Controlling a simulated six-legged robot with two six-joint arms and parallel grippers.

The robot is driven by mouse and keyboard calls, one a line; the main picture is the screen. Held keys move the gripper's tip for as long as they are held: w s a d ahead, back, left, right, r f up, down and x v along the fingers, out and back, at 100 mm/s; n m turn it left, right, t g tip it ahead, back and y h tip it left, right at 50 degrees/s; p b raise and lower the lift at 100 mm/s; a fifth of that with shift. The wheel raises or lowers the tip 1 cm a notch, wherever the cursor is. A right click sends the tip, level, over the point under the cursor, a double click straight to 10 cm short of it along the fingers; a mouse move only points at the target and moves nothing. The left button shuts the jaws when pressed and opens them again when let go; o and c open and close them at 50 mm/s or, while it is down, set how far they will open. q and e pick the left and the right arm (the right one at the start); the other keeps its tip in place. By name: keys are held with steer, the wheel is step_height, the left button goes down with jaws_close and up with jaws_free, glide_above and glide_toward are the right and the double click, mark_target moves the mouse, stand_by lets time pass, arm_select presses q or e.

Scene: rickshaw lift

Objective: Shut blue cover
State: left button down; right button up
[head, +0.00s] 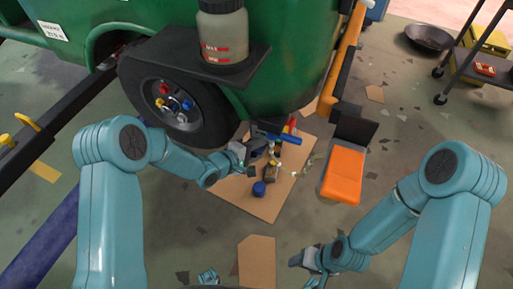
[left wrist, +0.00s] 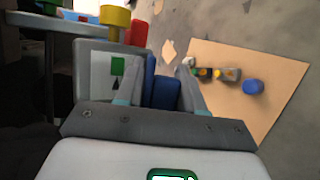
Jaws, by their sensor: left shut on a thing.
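My left gripper (head: 256,146) is shut on a blue bar-like piece (head: 283,138), above the cardboard sheet and beside the green vehicle's wheel. In the left wrist view the blue piece (left wrist: 161,92) sits between the two grey fingers. I cannot tell whether this piece is the cover. A round blue cap (head: 258,188) stands on the cardboard, apart from the gripper; it also shows in the left wrist view (left wrist: 253,87). My right gripper (head: 306,260) hangs low over the floor at the bottom, away from these things; its jaws are too small to read.
The cardboard sheet (head: 233,190) holds small parts (head: 272,170). The wheel (head: 170,100) has coloured caps. A bottle (head: 222,40) stands on a black shelf (head: 190,62). An orange box (head: 343,175) lies right of the cardboard.

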arm_select(q)
steer(key=shift+s+f, duration=0.1)
steer(key=shift+f, duration=0.05)
steer(key=c, duration=1.1)
jaws_free()
steer(key=shift+o, duration=1)
steer(key=shift+s+a+r, duration=0.15)
steer(key=shift+a+r, duration=0.1)
steer(key=p+v, duration=0.3)
steer(key=v, duration=1.2)
steer(key=shift+s, duration=0.25)
steer(key=shift+a+r, duration=0.1)
steer(key=shift+c, duration=0.4)
